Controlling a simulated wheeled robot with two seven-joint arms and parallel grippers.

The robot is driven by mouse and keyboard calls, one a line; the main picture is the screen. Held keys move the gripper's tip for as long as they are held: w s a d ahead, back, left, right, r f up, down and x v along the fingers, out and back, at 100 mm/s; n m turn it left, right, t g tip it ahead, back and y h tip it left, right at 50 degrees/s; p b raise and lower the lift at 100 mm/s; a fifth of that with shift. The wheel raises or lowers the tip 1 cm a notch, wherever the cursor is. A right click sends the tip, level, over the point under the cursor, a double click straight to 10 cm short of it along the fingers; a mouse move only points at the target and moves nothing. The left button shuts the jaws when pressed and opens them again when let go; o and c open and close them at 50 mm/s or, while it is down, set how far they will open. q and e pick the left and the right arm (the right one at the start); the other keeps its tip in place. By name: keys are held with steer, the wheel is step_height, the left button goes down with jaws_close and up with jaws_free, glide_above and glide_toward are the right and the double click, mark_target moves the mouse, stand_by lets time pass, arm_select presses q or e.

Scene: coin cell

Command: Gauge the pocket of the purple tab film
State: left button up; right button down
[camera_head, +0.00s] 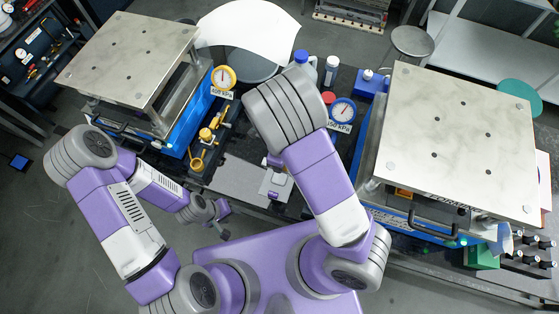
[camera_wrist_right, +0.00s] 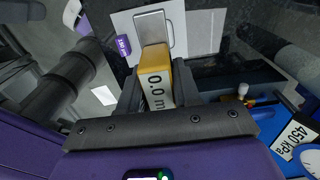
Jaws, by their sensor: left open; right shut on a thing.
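The film with the purple tag (camera_wrist_right: 123,45) lies at the top of the right wrist view. It is pale, with a rectangular pocket outline (camera_wrist_right: 173,33) partly behind the gauge. In the head view a pale piece (camera_head: 277,184) with purple bits sits on the bench, partly under my right arm. My left gripper (camera_head: 222,222) is open near the bench's front edge.
Two presses with metal top plates flank the work area, left (camera_head: 130,60) and right (camera_head: 460,140). A yellow-ringed dial (camera_head: 223,78) and a blue-ringed dial (camera_head: 342,110) stand between them. Bottles (camera_head: 331,70) stand behind. A grey sheet (camera_head: 235,178) lies in the middle.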

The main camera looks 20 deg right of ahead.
step_height(320, 180, down, 6)
steer(key=b, duration=0.4)
steer(key=shift+r, duration=0.15)
steer(key=shift+f+b, duration=0.95)
steer(key=shift+f, duration=0.55)
steer(key=shift+f+p, duration=0.3)
steer(key=shift+p, duration=0.05)
stand_by(0.4)
steer(key=c, duration=0.7)
jaws_free()
